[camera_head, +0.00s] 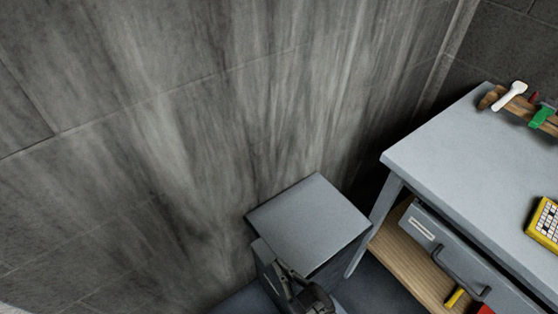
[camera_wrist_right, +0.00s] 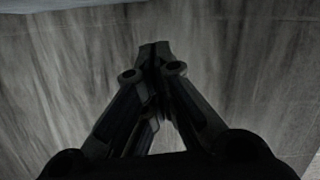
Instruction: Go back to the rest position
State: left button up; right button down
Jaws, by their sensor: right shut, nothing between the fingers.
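My right gripper (camera_head: 308,298) shows at the bottom of the head view, dark and partly cut off by the frame edge. It is in front of a grey box-like stool or cabinet (camera_head: 312,222). In the right wrist view its two dark fingers (camera_wrist_right: 154,50) meet at the tips, shut with nothing between them. My left gripper is in neither view.
A grey workbench (camera_head: 430,150) stands at the right, with a handled drawer (camera_head: 465,268) and a wooden lower shelf (camera_head: 405,262). On its top are a yellow gridded item (camera_head: 546,222) and a wooden rack with tools (camera_head: 520,107). A grey tiled wall (camera_head: 170,130) fills the left.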

jog(key=shift+w, duration=0.1)
jog(key=s+d+r+m+g+h, duration=0.2)
jog(key=s+d+m+g+h, duration=0.2)
jog(key=d, duration=0.6)
jog(key=s+d+r+m+g+h, duration=0.1)
jog(key=s+d+m+g+h, duration=0.3)
jog(key=d, duration=0.6)
notch_tip(320, 180, down, 27)
jog(key=s+n+g, duration=0.1)
jog(key=s+g, duration=0.1)
jog(key=s, duration=0.1)
jog(key=s+d+f+g+h, duration=0.1)
jog(key=s+d+f, duration=0.2)
jog(key=s+f, duration=1.2)
jog(key=shift+s, duration=0.6)
